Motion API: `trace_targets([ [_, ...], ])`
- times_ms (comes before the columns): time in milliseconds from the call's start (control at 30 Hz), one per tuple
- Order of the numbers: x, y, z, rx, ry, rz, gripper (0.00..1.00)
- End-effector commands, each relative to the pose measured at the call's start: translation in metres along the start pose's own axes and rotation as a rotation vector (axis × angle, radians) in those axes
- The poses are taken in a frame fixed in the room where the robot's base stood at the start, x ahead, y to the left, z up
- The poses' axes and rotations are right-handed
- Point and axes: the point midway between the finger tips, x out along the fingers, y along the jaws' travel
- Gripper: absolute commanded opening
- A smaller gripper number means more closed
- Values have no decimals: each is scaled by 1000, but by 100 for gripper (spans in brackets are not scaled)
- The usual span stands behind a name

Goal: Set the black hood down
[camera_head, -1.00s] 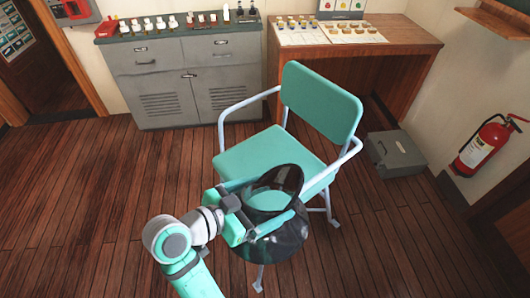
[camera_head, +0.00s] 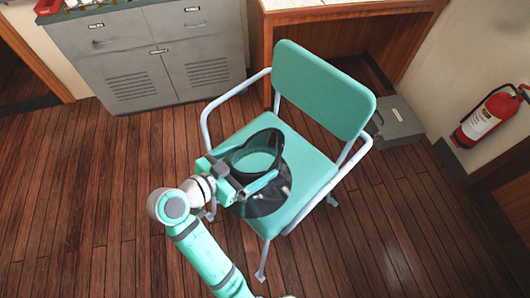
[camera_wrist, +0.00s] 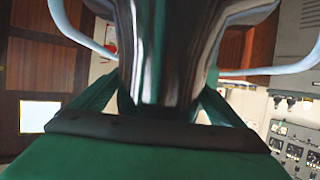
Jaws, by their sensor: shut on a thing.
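The black hood (camera_head: 268,196) is a dark, glossy, hollow piece with a raised open collar, seen in the head view over the front of the teal chair seat (camera_head: 303,170). My gripper (camera_head: 256,186) is shut on the hood from its left side. In the wrist view the hood (camera_wrist: 165,50) fills the middle, between the gripper's fingers. I cannot tell whether the hood touches the seat or hangs just above it.
The chair has pale metal armrests (camera_head: 222,107) on both sides and a teal backrest (camera_head: 322,88). A grey cabinet (camera_head: 150,60) and a wooden desk (camera_head: 345,18) stand behind. A grey box (camera_head: 398,122) and a fire extinguisher (camera_head: 490,117) are at right. Floor at left is clear.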

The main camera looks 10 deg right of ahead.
Motion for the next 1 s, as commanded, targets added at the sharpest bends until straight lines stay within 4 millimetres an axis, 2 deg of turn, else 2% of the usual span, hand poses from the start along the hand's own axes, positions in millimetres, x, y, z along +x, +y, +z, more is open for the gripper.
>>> trace_targets([
  [467,94,-37,4,5,0,11,37],
  [600,118,-46,22,2,0,9,37],
  [800,140,-56,36,2,1,6,37],
  [1000,148,-59,41,3,1,3,37],
])
